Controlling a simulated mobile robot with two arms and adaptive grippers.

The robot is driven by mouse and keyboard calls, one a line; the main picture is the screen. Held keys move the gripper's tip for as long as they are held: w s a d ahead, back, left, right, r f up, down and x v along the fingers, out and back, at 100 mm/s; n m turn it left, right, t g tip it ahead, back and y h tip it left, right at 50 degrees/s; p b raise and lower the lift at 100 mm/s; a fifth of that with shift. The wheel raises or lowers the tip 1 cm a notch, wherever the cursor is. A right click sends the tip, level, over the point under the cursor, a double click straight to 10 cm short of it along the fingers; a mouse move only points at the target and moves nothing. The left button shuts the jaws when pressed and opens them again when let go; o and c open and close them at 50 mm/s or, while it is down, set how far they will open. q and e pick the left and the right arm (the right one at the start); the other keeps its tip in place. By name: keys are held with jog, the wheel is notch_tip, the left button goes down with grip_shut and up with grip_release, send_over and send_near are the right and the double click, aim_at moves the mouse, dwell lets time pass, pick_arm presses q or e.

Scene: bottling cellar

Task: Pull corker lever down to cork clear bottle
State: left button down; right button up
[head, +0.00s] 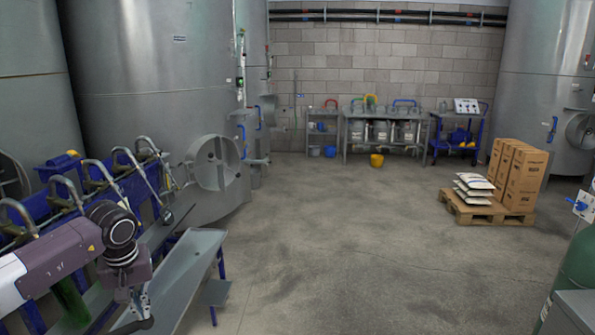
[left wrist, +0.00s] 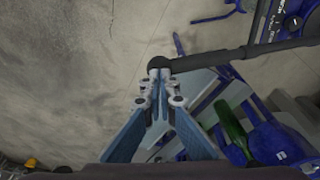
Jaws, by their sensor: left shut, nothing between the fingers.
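In the left wrist view a dark lever (left wrist: 225,57) with a round end lies just past my left fingertips. My left gripper (head: 141,305) points down over the grey trough, nearer to the camera than the knob. Its fingers (left wrist: 160,77) are together and empty; whether they touch the lever I cannot tell. A green bottle (head: 70,300) stands partly behind my arm. I cannot make out a clear bottle. My right gripper is not in view.
Several curved grey spouts (head: 70,188) line the blue frame. A grey sloped trough (head: 190,265) stands on blue legs beside my left gripper. Large steel tanks (head: 150,80) rise behind. The concrete floor in the middle is clear; a pallet (head: 470,212) with boxes stands right.

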aim_at(150, 327)
pick_arm(q)
jog(key=shift+d+f+b, duration=0.15)
jog(key=shift+f+b, duration=0.5)
jog(key=shift+f, duration=0.9)
jog(key=shift+d+f+b, duration=0.15)
jog(key=shift+f+b, duration=0.7)
jog(key=shift+f, duration=0.6)
jog(key=shift+f, duration=0.15)
